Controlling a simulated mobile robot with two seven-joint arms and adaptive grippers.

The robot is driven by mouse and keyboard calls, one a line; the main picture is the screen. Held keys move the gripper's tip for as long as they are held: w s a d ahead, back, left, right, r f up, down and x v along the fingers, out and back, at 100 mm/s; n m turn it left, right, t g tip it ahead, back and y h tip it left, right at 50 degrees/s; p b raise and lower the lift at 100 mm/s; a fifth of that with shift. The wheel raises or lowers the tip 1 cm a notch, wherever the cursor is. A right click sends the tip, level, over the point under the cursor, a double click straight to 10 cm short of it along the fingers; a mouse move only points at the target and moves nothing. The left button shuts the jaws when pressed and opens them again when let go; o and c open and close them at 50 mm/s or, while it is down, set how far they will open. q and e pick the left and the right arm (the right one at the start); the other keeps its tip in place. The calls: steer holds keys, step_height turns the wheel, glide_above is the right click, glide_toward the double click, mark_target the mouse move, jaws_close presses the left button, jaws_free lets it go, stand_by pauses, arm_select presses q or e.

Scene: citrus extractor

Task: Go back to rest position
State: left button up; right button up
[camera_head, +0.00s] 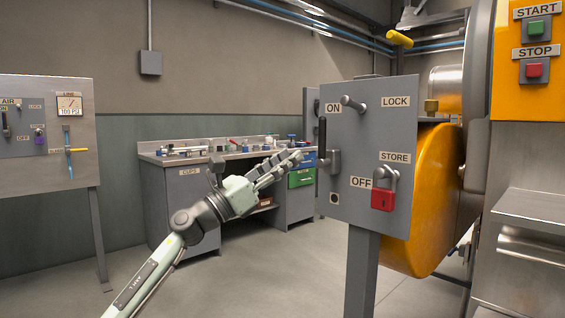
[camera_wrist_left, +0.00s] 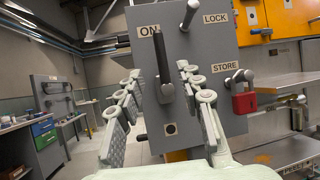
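My left gripper (camera_head: 290,163) reaches in from the lower left and points toward the grey switch panel (camera_head: 345,215), short of it. In the left wrist view its two fingers (camera_wrist_left: 152,90) are spread apart with nothing between them, and the panel (camera_wrist_left: 195,60) shows behind. The black-handled lever (camera_head: 322,140) on the panel points up toward ON; it also shows in the wrist view (camera_wrist_left: 161,60). A red padlock (camera_head: 383,199) hangs at STORE beside OFF. A metal peg (camera_head: 352,103) sits by LOCK. My right gripper is not in view.
An orange machine (camera_head: 430,215) stands right behind the panel, with green START (camera_head: 536,27) and red STOP (camera_head: 535,70) buttons. A workbench (camera_head: 185,200) is at the back. An AIR panel (camera_head: 45,125) stands at the left. The middle floor is clear.

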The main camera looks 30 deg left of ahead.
arm_select(q)
steer(key=shift+s+a+f, duration=0.15)
steer(key=shift+s, duration=0.05)
stand_by(0.4)
steer(key=a+f+n+y+p, duration=0.1)
steer(key=a+f+n+y, duration=0.2)
steer(key=f+n+y, duration=0.6)
steer(key=a+f+n+y+p, duration=0.15)
steer(key=f+n+y, duration=0.35)
steer(key=f+n, duration=0.8)
steer(key=s+a+f+n+g+y, duration=0.1)
steer(key=s+f+n+g, duration=0.2)
steer(key=f+n, duration=0.35)
steer(key=s+a+f+n+g+y, duration=0.1)
steer(key=s+f+n+g+y, duration=0.2)
steer(key=f, duration=0.7)
steer(key=s+d+f+n+g+h, duration=0.2)
steer(key=s+d+f+n+g, duration=0.2)
steer(key=s+f, duration=0.7)
steer(key=s+d+f+n+g+h+p, duration=0.1)
steer(key=s+d+f+n+g, duration=0.4)
steer(key=s+f, duration=0.7)
steer(key=s+d+g+h, duration=0.1)
steer(key=s+d+g, duration=0.1)
steer(key=s, duration=0.3)
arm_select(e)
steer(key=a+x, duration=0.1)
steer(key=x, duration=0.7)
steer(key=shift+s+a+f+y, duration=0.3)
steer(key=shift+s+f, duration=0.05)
